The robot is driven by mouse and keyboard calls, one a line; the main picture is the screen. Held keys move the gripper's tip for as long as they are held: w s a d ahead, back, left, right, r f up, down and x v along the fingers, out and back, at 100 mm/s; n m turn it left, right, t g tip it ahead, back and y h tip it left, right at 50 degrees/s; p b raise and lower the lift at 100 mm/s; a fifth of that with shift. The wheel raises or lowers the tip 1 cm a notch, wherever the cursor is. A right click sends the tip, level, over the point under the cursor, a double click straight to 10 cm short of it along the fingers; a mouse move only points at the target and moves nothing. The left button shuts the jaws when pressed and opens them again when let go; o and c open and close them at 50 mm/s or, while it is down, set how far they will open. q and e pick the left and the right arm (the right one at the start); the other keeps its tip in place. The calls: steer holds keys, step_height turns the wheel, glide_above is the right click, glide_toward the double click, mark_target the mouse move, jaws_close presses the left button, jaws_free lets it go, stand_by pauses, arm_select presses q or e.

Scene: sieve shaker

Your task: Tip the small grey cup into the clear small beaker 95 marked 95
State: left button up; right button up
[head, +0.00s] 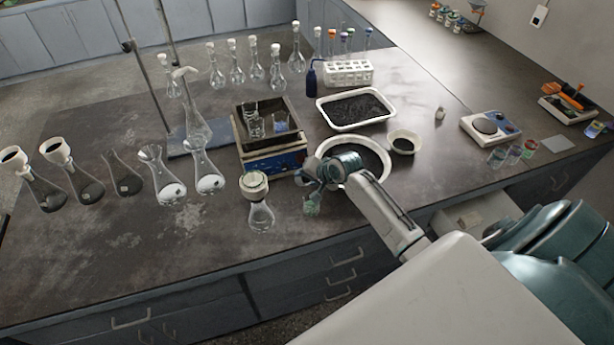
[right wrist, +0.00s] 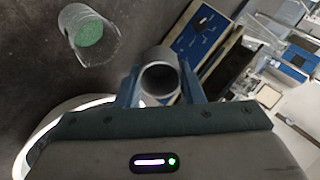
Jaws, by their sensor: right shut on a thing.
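My right gripper (head: 318,176) is over the front of the bench, at the near left edge of the round white basin. In the right wrist view the gripper (right wrist: 160,88) is shut on the small grey cup (right wrist: 160,76), whose round mouth faces the camera; its inside looks dark and I cannot tell what it holds. A clear small beaker (right wrist: 88,36) with green grains in it is at the upper left of that view, apart from the cup. In the head view a greenish beaker (head: 311,204) shows just below the gripper. No mark is readable. My left gripper is out of view.
The round white basin (head: 382,172) and a small white bowl (head: 404,143) are beside the gripper. A blue-fronted shaker box (head: 272,163) stands behind it. A flask with a funnel (head: 261,214) is to the left. A tray of dark grains (head: 354,109) lies behind.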

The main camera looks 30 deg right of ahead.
steer(key=shift+w+r+g, duration=0.15)
steer(key=shift+r+g, duration=0.15)
steer(key=shift+g, duration=0.4)
steer(key=g+h, duration=0.1)
steer(key=g, duration=0.1)
steer(key=shift+w+r+g, duration=0.1)
steer(key=shift+w+g, duration=0.05)
steer(key=shift+g, duration=0.15)
steer(key=shift+r+g, duration=0.1)
steer(key=shift+g, duration=0.2)
steer(key=shift+r+g+h, duration=0.25)
steer(key=shift+g+h, duration=0.15)
steer(key=shift+g, duration=0.3)
steer(key=shift+a+g+h, duration=0.1)
steer(key=shift+g+h, duration=0.2)
steer(key=shift+g, duration=0.8)
